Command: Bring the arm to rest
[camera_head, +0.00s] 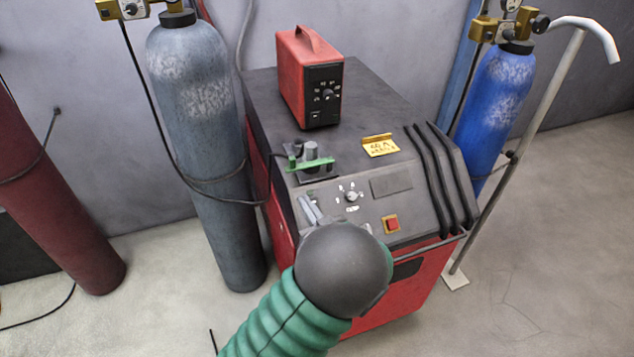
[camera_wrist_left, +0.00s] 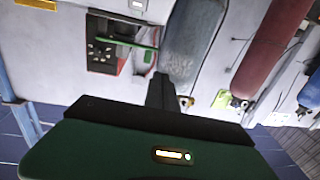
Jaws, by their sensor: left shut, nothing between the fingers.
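My left arm comes up from the bottom of the head view with a green ribbed sleeve and a dark round joint. In the left wrist view the dark fingers (camera_wrist_left: 160,90) are together and empty, beyond the gripper's green housing. My right gripper is in neither view.
A red and black welding machine (camera_head: 375,185) stands ahead, bearing a red box (camera_head: 310,80) and a green-handled clamp (camera_head: 311,163). Grey (camera_head: 215,150), dark red (camera_head: 55,210) and blue (camera_head: 495,100) cylinders stand around it. Open floor (camera_head: 560,250) lies at the right.

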